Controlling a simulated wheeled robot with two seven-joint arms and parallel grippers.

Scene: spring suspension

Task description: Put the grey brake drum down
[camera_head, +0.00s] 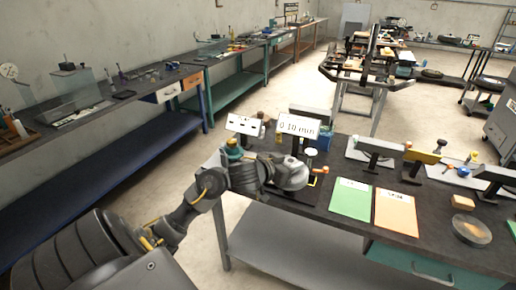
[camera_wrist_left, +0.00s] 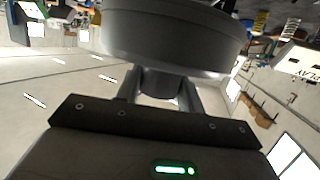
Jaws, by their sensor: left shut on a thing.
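My left gripper (camera_head: 272,168) reaches in from the left over the near left end of the dark workbench (camera_head: 338,227). It is shut on the grey brake drum (camera_head: 292,176), a short round grey part. In the left wrist view the drum (camera_wrist_left: 175,38) fills the top middle, between and beyond the fingers (camera_wrist_left: 163,90). The drum is over the bench end near a measuring stand; I cannot tell whether it touches anything below. My right gripper is not in view.
A green sheet (camera_head: 351,199) and an orange sheet (camera_head: 396,211) lie to the right of the drum. A round dish (camera_head: 471,231) and several fixtures are further right.

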